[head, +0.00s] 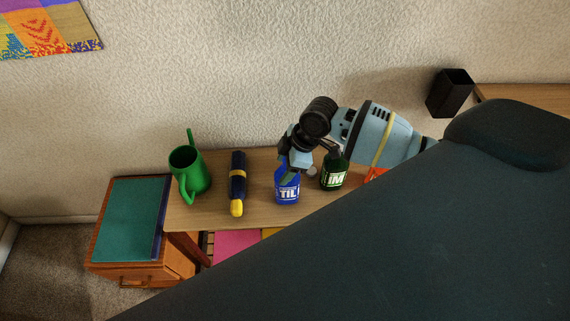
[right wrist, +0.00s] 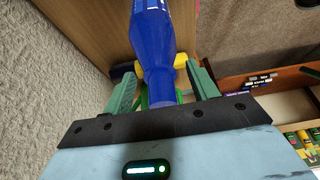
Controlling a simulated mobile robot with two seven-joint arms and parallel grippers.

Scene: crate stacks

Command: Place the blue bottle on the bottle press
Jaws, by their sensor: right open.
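The blue bottle (head: 287,190), with white lettering on its label, stands on the wooden shelf top. I cannot make out a bottle press in either view. My left gripper is not in view.
A green bottle (head: 333,174) stands close right of the blue one, with an orange thing (head: 375,174) beyond. A textured wall (head: 230,80) is behind.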

